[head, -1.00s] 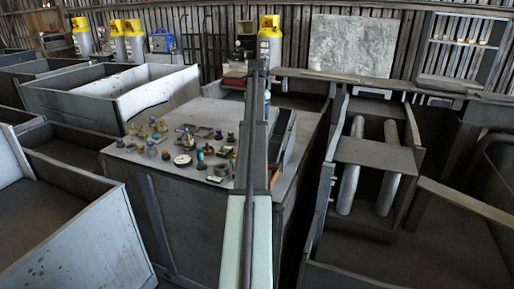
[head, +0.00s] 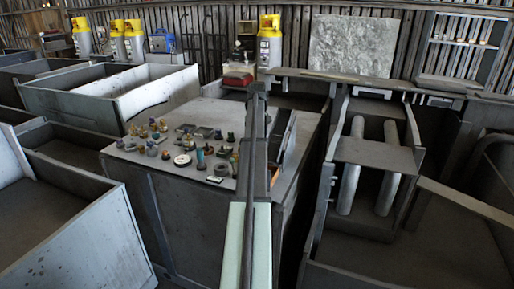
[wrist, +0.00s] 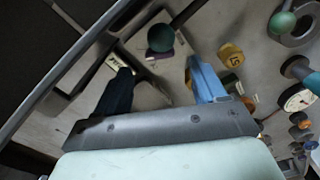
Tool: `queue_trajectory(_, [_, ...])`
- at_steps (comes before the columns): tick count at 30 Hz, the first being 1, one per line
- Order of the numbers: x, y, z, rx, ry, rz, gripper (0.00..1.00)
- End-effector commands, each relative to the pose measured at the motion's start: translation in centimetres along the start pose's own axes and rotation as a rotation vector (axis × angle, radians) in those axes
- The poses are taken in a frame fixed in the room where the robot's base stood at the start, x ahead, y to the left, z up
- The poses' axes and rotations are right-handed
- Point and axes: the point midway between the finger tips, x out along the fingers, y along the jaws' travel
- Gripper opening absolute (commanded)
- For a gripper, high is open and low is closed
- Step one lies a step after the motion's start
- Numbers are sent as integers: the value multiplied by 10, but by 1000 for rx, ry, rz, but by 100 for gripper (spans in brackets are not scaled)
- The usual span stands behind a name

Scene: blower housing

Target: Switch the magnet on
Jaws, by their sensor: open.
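My gripper (wrist: 160,66) is open in the wrist view, with a dark finger on the left and a blue finger on the right. Nothing is between the fingers. Just beyond the gap is a dark green ball knob (wrist: 161,38) beside a small purple piece. A yellow hexagonal piece marked 15 (wrist: 231,55) lies right of the blue finger. I cannot tell for certain which item is the magnet or where its switch is. In the head view my arm stretches over the grey workbench (head: 190,235), and my gripper's fingers cannot be made out there.
Several small knobs and fittings stand on the bench left of my arm, with a white disc (head: 182,160) among them. The wrist view shows a white dial (wrist: 298,98) at the right. A long dark tray-like part (head: 284,135) lies right of my arm. Grey bins (head: 60,225) stand to the left.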

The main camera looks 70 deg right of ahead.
Motion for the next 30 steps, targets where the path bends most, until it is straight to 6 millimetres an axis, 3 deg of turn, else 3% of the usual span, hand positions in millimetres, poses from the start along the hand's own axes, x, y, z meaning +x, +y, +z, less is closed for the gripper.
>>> queue_trajectory(3, [19, 0, 1, 0, 0, 0, 70])
queue_trajectory(9, [39, 0, 0, 1, 0, 0, 70])
queue_trajectory(23, [48, 0, 0, 1, 1, 1, 70])
queue_trajectory(30, [47, 0, 0, 1, 1, 1, 47])
